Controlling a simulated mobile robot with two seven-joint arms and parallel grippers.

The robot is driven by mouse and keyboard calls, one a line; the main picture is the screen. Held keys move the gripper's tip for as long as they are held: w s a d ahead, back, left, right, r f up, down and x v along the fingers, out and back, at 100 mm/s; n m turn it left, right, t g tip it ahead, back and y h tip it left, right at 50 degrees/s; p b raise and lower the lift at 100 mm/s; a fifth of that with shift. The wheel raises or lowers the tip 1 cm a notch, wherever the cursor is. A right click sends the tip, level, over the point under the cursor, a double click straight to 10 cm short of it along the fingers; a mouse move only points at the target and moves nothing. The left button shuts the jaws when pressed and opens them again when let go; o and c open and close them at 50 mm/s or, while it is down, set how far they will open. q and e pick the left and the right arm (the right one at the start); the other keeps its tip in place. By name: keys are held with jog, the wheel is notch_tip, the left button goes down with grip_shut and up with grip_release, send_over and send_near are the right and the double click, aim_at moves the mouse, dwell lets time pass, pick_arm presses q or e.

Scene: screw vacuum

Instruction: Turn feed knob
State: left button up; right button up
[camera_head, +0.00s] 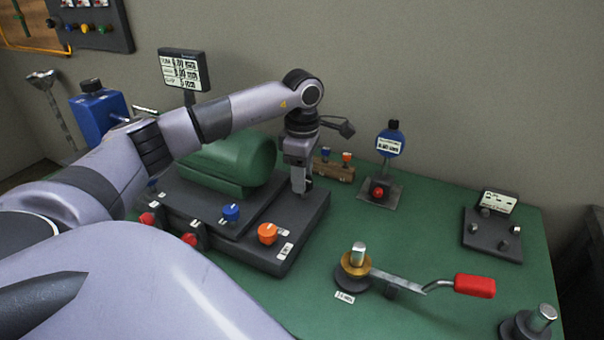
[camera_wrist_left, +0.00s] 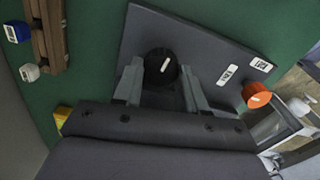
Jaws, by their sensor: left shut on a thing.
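My left gripper (camera_head: 301,186) reaches down to the right rear corner of the dark machine base (camera_head: 314,220). In the left wrist view the gripper (camera_wrist_left: 163,84) has its fingers on either side of a black knob (camera_wrist_left: 163,64) with a white pointer mark, and is shut on it. In the head view that knob is hidden by the gripper. An orange knob (camera_head: 267,233) and a blue knob (camera_head: 231,212) stand on the same base. The orange knob also shows in the left wrist view (camera_wrist_left: 257,95). The small labels cannot be read, so I cannot tell which knob is marked feed.
A green motor housing (camera_head: 235,160) sits left of the gripper. A wooden block (camera_head: 333,171) with small knobs is behind it. A blue gauge (camera_head: 390,143), a red-handled crank (camera_head: 474,286) and a dark plate with pegs (camera_head: 493,235) stand to the right on the green table (camera_head: 430,240).

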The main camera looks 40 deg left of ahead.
pick_arm(q)
jog(key=o, duration=1.1)
jog(key=shift+c, duration=0.2)
jog(key=shift+r, duration=3.65)
jog(key=shift+d+f, duration=0.1)
jog(key=shift+d, duration=0.05)
